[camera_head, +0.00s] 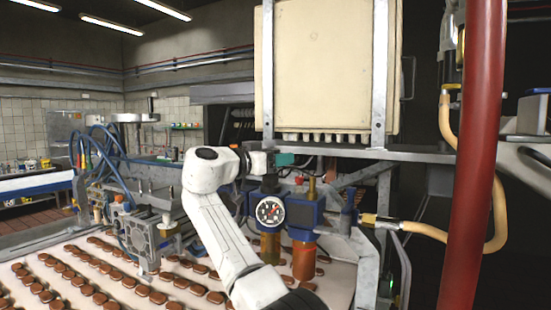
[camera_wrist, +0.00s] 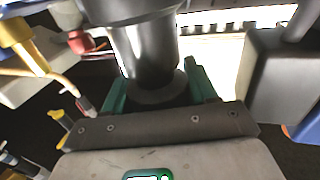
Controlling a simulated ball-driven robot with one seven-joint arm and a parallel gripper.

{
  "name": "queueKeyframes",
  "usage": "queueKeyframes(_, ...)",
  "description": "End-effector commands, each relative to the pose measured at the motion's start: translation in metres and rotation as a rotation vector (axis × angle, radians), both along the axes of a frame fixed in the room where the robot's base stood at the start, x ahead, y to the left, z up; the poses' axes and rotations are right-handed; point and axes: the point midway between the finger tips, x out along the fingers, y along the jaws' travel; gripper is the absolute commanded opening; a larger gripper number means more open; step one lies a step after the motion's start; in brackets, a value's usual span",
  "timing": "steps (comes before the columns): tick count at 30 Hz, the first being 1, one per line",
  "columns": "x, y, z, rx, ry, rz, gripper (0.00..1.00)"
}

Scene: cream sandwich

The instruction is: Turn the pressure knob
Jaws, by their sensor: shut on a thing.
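The pressure knob (camera_wrist: 142,45) is a dark grey, round, flared shape in the wrist view, seen close up. My gripper (camera_wrist: 157,88) has green fingers on both sides of the knob and is shut on it. In the head view my white arm reaches up from the lower middle, and my gripper (camera_head: 283,160) shows teal fingers just above the blue pressure unit (camera_head: 295,216). A round white pressure gauge (camera_head: 270,211) faces me on that unit. In the head view the knob is largely hidden, and its turn angle cannot be told.
A large cream cabinet (camera_head: 325,65) hangs above my gripper. Orange cylinders (camera_head: 303,260) hang below the unit. A red pole (camera_head: 475,150) and yellow hose (camera_head: 487,190) stand at right. Brown biscuits (camera_head: 100,298) line the white conveyor (camera_head: 60,298) at lower left.

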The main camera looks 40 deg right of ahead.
Motion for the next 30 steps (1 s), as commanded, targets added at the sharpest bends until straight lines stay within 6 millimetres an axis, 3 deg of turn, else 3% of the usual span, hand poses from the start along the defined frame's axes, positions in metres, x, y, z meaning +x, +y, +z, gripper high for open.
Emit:
queueKeyframes(6, 0.000, 0.001, 0.000, 0.001, -0.001, 0.003, 0.27)
queueKeyframes(7, 0.000, 0.001, 0.000, 0.001, -0.001, 0.003, 0.58)
queueKeyframes(9, 0.000, 0.001, 0.000, 0.001, -0.001, 0.003, 0.63)
queueKeyframes(20, 0.000, 0.010, -0.001, -0.001, -0.001, 0.005, 0.63)
queueKeyframes(30, -0.003, 0.072, -0.002, -0.001, -0.001, 0.006, 0.63)
